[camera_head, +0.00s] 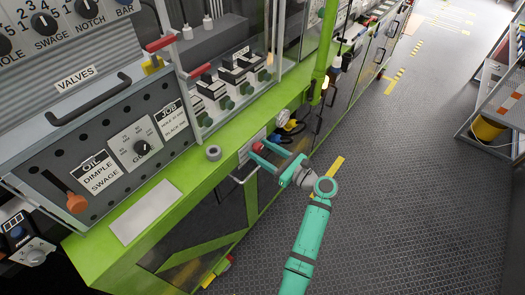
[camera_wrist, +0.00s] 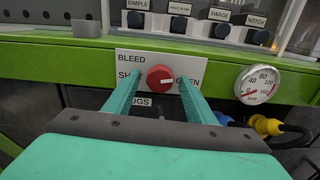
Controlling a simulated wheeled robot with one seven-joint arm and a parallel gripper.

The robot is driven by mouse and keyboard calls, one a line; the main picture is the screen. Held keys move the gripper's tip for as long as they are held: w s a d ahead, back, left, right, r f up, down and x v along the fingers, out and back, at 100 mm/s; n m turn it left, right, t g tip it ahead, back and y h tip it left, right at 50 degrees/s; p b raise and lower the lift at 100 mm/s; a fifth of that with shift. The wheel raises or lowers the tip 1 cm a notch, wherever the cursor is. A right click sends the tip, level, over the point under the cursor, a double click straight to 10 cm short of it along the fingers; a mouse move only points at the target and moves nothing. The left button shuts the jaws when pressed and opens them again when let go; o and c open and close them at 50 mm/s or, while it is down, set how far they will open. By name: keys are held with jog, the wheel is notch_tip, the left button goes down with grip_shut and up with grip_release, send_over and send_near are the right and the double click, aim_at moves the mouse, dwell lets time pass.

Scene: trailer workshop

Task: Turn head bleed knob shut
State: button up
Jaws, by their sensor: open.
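The bleed knob (camera_wrist: 160,78) is round and red, with a white mark that points right, toward the word OPEN. It sits on a white label plate (camera_wrist: 137,61) with the words BLEED, SHUT and OPEN; SHUT is partly hidden by a finger. My gripper (camera_wrist: 157,87) is open, with one teal finger on each side of the knob. I cannot tell whether the fingers touch it. In the head view my gripper (camera_head: 258,157) reaches the green bench front at the red knob (camera_head: 257,147).
A round pressure gauge (camera_wrist: 258,84) is right of the plate, with yellow and blue connectors (camera_wrist: 266,125) and black hoses below it. The green bench rail (camera_wrist: 50,58) runs behind. In the head view, the floor (camera_head: 400,200) at the right is mostly clear.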

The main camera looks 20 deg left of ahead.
jog(key=shift+a, duration=0.1)
jog(key=c, duration=1)
jog(key=shift+c, duration=0.2)
